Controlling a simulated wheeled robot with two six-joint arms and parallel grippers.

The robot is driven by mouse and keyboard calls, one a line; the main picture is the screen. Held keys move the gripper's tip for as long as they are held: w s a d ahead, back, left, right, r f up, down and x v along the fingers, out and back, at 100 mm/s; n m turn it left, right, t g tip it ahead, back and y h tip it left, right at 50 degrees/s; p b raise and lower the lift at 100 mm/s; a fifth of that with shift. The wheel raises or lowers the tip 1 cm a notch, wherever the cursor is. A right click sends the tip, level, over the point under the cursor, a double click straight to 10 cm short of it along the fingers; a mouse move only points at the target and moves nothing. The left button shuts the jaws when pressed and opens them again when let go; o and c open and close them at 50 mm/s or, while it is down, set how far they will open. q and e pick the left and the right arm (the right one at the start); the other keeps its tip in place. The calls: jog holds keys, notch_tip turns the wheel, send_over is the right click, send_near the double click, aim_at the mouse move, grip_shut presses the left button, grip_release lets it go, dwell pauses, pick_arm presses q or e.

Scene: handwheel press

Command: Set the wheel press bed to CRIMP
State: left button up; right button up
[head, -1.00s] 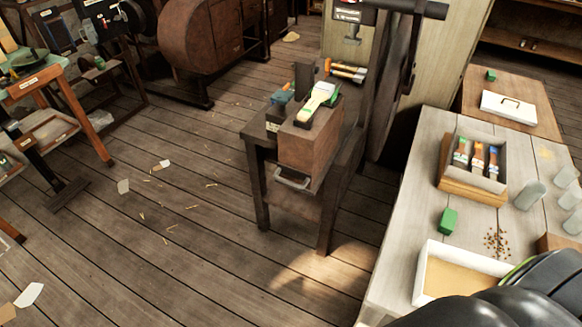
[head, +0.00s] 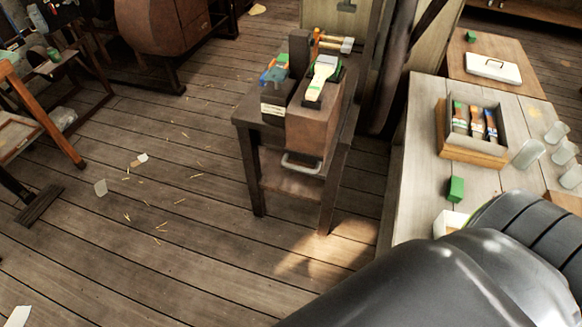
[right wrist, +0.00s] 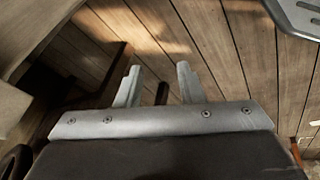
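I cannot make out the wheel press, its bed or a CRIMP mark for sure in these frames. A dark wooden stand (head: 252,160) in the middle of the head view bears a brown block (head: 313,128) with a metal handle (head: 302,163) on its front. A tool with a pale green top (head: 322,78) lies on the block. My right gripper (right wrist: 158,72) shows in the right wrist view with its two fingers apart and nothing between them, above plank floor. My right arm fills the lower right of the head view. My left gripper is out of view.
A pale table (head: 418,170) on the right holds a brush box (head: 474,152), a green block (head: 455,189) and several clear glasses. A rounded brown cabinet (head: 155,25) stands at the upper left. The plank floor (head: 150,250) left of the stand is mostly open, with scattered scraps.

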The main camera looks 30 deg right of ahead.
aim_at(299, 168)
jog(key=w+d+r+n+t+b, duration=0.2)
jog(key=w+r+n+t+b, duration=0.45)
jog(key=w+r, duration=0.9)
jog(key=w+a+r+n+t+b, duration=0.1)
jog(key=a+r+n+t+b, duration=0.15)
jog(key=r, duration=0.75)
jog(key=w+a+r+n+t+b, duration=0.2)
jog(key=r+n+t, duration=0.15)
jog(key=r, duration=0.55)
jog(key=shift+n+g, duration=0.25)
jog(key=w, duration=0.5)
jog(key=w+d+f+p, duration=0.1)
jog(key=w, duration=0.5)
jog(key=w+f, duration=0.1)
jog(key=w, duration=0.4)
jog(key=shift+w+d+f+p, duration=0.25)
jog(key=shift+w+p, duration=0.1)
jog(key=shift+w, duration=0.05)
jog(key=shift+c, duration=0.4)
grip_shut()
